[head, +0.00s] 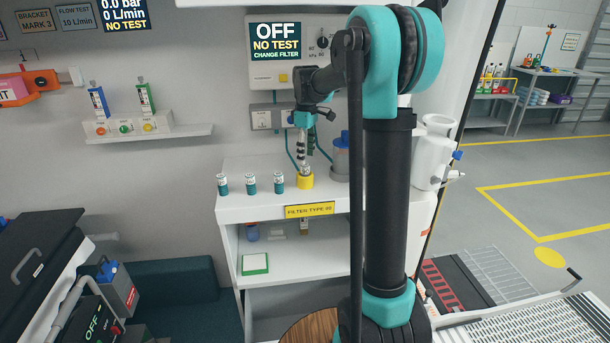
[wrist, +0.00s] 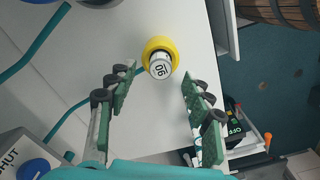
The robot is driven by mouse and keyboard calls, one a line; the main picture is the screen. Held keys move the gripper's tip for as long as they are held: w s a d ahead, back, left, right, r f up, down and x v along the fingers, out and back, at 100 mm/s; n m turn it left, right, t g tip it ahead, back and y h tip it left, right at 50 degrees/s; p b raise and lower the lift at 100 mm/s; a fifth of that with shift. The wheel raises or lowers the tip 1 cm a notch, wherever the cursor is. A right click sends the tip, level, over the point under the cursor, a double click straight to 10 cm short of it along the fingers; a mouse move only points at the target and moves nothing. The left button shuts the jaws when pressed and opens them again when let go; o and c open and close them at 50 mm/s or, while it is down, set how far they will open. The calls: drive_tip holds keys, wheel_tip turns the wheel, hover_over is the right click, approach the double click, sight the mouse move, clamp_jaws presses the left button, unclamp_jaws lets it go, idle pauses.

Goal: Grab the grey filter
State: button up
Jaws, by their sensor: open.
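A grey-white filter (wrist: 160,68) with a dark number on its end stands in a yellow cup (wrist: 162,45). In the head view, the filter (head: 305,168) shows only partly above the yellow cup (head: 305,181) on the white counter, below my gripper (head: 305,150). In the wrist view, my gripper (wrist: 158,82) is open, with its green-padded fingers spread to the left and right. The filter lies between the fingertips in the picture, nearer the top, with no visible contact. Nothing is held.
Several white-and-teal cylinders, one here (head: 251,185), stand in a row left of the cup. A grey container with a blue top (head: 341,158) stands close on the right. A wall panel (head: 277,45) reads "OFF, NO TEST, CHANGE FILTER". The counter's front edge carries a yellow label (head: 309,210).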

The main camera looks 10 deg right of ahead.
sight(305, 174)
drive_tip(key=f, duration=0.5)
drive_tip(key=shift+a, duration=0.2)
drive_tip(key=c, duration=1.1)
drive_tip(key=shift+c, duration=0.2)
